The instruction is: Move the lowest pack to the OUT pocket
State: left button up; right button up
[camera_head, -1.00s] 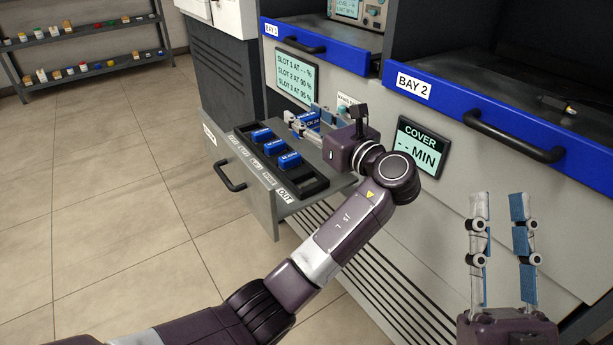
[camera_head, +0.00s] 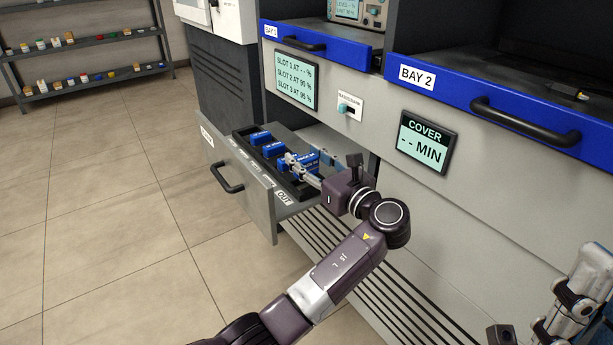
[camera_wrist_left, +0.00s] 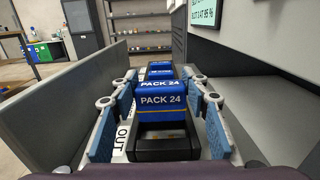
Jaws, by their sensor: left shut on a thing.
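My left gripper (camera_head: 312,172) is shut on a blue pack (camera_head: 308,154) over the near end of the open drawer. In the left wrist view the pack (camera_wrist_left: 162,100) reads PACK 24 and sits between both finger pads. The OUT label (camera_wrist_left: 122,137) is beside it, with a black pocket under and in front of it. I cannot tell whether the pack touches the pocket floor. More blue packs (camera_head: 260,138) stand in the drawer tray further along. My right gripper (camera_head: 570,300) is cut off at the lower right; its opening is unclear.
The drawer front (camera_head: 240,185) with a black handle (camera_head: 226,180) stands pulled out. A screen (camera_head: 296,80) reads slot 1 at -- %, slot 2 at 90 %, slot 3 at 95 %. A cover screen (camera_head: 427,141) shows -- MIN. Floor left of the drawer is clear.

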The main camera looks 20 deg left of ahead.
pick_arm(q)
notch_tip(320, 180, down, 4)
jog(key=shift+r+b, duration=0.1)
jog(key=shift+b, duration=0.55)
jog(key=shift+f, duration=0.2)
jog(key=shift+r, duration=0.15)
jog(key=o, duration=1.2)
jog(key=shift+o, duration=0.2)
